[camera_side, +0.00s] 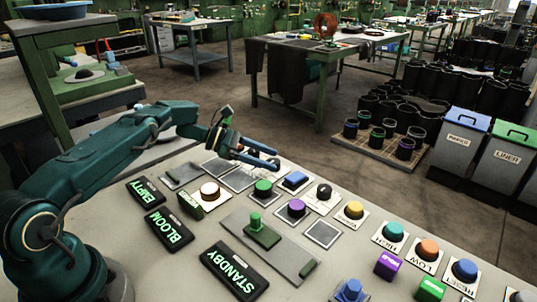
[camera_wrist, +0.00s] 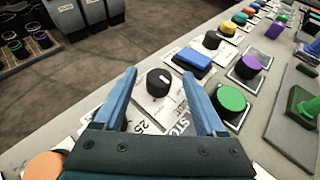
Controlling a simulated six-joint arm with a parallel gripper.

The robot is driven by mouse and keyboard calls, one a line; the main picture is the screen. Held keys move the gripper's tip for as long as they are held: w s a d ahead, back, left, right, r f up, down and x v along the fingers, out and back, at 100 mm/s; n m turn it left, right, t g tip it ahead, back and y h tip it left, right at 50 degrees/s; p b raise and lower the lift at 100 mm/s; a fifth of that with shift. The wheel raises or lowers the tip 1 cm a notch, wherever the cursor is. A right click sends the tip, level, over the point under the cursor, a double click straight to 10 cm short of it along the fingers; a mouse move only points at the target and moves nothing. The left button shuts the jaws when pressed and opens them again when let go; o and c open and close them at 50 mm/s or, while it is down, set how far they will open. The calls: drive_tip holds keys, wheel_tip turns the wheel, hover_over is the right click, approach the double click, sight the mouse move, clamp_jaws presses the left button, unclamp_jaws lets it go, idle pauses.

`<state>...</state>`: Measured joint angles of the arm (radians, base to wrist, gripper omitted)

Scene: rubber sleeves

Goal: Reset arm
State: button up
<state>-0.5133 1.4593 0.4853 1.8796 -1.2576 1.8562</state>
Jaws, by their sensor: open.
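My gripper (camera_side: 277,158) has two blue fingers and is at the end of my teal arm, above the far edge of the grey console (camera_side: 185,232) in the side view. In the wrist view my gripper (camera_wrist: 159,74) is open, its fingers apart with nothing held. A black knob (camera_wrist: 159,82) on a white plate shows between the fingers, apart from them. At the right of the side view, a blue button (camera_side: 464,270) sits on a white plate whose label appears to read RESET.
A green button (camera_side: 263,187), a blue rectangular button (camera_side: 295,179) and a purple button (camera_side: 296,207) are near my gripper. A green lever (camera_side: 259,232) stands up from a grey plate. EMPTY, BLOOM and STANDBY signs (camera_side: 234,270) are lit. Bins (camera_side: 462,139) stand beyond the console.

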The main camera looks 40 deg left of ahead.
drive_tip(key=shift+v, duration=1.25)
